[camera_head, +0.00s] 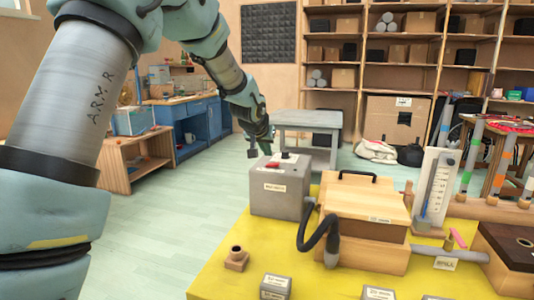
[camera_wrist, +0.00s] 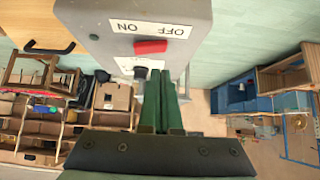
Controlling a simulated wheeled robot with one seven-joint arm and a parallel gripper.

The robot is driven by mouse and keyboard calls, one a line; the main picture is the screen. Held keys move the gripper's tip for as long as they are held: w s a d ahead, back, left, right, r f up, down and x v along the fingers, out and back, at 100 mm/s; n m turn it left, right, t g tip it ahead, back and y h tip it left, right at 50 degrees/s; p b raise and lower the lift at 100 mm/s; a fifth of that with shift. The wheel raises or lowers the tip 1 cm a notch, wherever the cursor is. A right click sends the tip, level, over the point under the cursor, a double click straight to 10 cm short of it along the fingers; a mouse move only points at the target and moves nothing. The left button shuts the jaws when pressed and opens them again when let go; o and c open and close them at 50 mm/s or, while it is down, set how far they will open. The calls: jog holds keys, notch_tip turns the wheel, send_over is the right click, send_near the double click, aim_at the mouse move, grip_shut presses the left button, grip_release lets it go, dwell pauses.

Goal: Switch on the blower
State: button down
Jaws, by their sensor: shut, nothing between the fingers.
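The blower is a grey box (camera_head: 278,193) with a label on its front, on the yellow table. On its top is a red switch (camera_head: 272,165), which also shows in the wrist view (camera_wrist: 151,47), beside a white plate lettered ON and OFF (camera_wrist: 150,28), upside down there. I cannot tell which way the switch is tipped. In the head view my gripper (camera_head: 268,150) is just behind the box top; contact is unclear.
A black hose (camera_head: 318,235) bends beside the box to a wooden chest (camera_head: 366,205) with a black handle. A small wooden socket (camera_head: 236,258) and small labelled blocks (camera_head: 275,286) are in front. A grey table (camera_head: 308,120) stands behind. Floor to the left is clear.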

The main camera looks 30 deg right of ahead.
jog(key=r+b+v, duration=0.1)
jog(key=v, duration=1)
jog(key=shift+w+d+b, duration=0.3)
jog(key=shift+w, duration=0.1)
jog(key=shift+w+a+p, duration=0.1)
jog(key=shift+w+p, duration=0.05)
jog(key=shift+p, duration=0.75)
jog(key=n+g+h+p, duration=0.1)
jog(key=p, duration=0.6)
jog(key=shift+s+r+p, duration=0.15)
jog(key=shift+s+p, duration=0.05)
jog(key=shift+p, duration=0.1)
